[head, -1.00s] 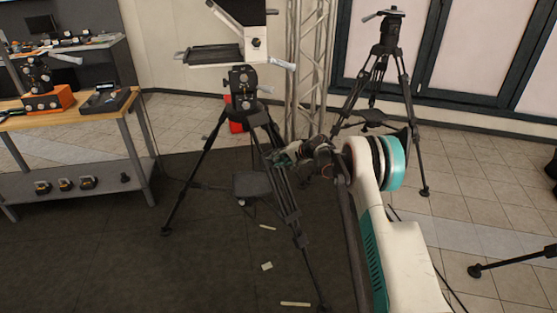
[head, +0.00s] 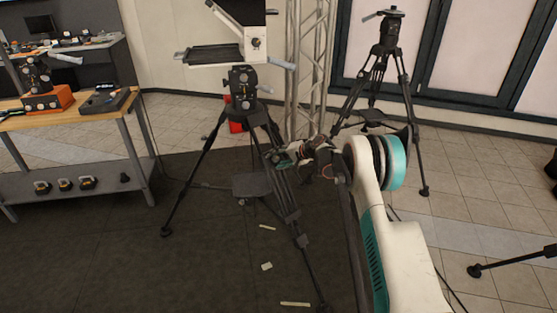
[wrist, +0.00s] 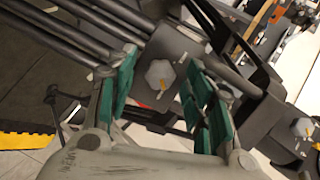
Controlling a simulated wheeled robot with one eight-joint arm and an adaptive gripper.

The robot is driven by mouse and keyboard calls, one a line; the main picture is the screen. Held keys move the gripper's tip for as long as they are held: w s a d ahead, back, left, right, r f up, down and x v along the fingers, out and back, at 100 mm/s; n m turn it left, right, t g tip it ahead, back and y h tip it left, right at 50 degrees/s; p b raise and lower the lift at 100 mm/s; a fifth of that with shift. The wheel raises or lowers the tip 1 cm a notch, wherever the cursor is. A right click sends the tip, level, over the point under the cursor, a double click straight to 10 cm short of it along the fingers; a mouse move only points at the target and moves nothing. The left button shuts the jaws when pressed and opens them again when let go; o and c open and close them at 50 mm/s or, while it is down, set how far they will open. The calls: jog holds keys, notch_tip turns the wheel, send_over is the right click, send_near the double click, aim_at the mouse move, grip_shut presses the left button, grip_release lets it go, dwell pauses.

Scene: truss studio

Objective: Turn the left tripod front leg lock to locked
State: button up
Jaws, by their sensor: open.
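The left tripod (head: 205,150) stands on the dark mat with a teleprompter on its head. Its front leg (head: 284,190) slopes down toward the camera. My gripper (head: 280,157) is at the upper part of that leg. In the wrist view, a grey leg lock knob (wrist: 160,75) with a yellow mark sits on a dark block between the leg tubes. My gripper (wrist: 160,100) is open, with green pads on either side of the knob in the picture. I cannot tell if a pad touches it. The head view hides the knob behind my gripper.
A second similar knob (wrist: 302,127) shows at the right of the wrist view. A workbench (head: 70,120) stands at the left, and another tripod (head: 380,80) behind at right. A metal truss (head: 308,75) rises behind. Tape strips (head: 295,304) lie on the mat.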

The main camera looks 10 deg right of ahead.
jog(key=v, duration=1.1)
jog(key=shift+s+d+r, duration=0.2)
jog(key=shift+s, duration=0.05)
jog(key=s+a+r+n+g+h, duration=0.15)
jog(key=s+a+r, duration=0.25)
jog(key=s+r, duration=0.65)
jog(key=s+a+r+n+h, duration=0.2)
jog(key=s+a+r, duration=0.1)
jog(key=s+r, duration=0.75)
jog(key=s+f+n+h, duration=0.2)
jog(key=s+n+h, duration=0.2)
jog(key=s, duration=2.8)
jog(key=shift+s+f, duration=0.25)
jog(key=shift+f, duration=0.1)
jog(key=shift+t, duration=0.25)
